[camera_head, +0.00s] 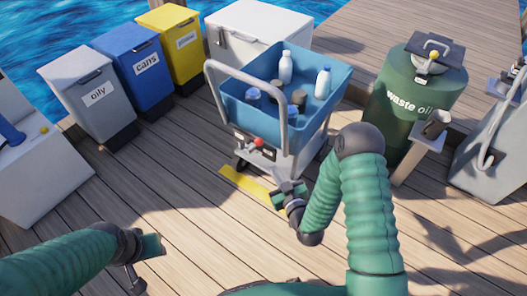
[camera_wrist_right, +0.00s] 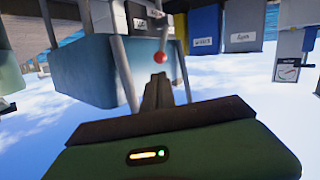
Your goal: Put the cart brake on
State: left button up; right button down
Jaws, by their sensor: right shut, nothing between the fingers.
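The cart (camera_head: 262,120) has a blue tub and a grey push handle (camera_head: 284,92). A lever with a red ball knob (camera_head: 259,142) sits low on its handle side. My right gripper (camera_head: 277,181) is just in front of and below the knob, apart from it in the head view. In the right wrist view its fingers (camera_wrist_right: 157,92) are closed and empty, and the red knob (camera_wrist_right: 160,57) appears just beyond their tips. My left gripper (camera_head: 150,248) is low at the left, away from the cart; its jaw state is unclear.
Grey, blue and yellow bins (camera_head: 145,75) stand at the left, beside a white box (camera_head: 258,32). A green waste oil drum (camera_head: 410,105) and a small stand with a dark cup (camera_head: 437,124) are at the right. A yellow strip (camera_head: 243,184) marks the deck; the deck in front is clear.

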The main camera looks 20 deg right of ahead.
aim_at(260, 145)
jog(key=b+x, duration=0.4)
jog(key=x, duration=0.8)
jog(key=shift+w+f, duration=0.1)
jog(key=shift+w, duration=0.1)
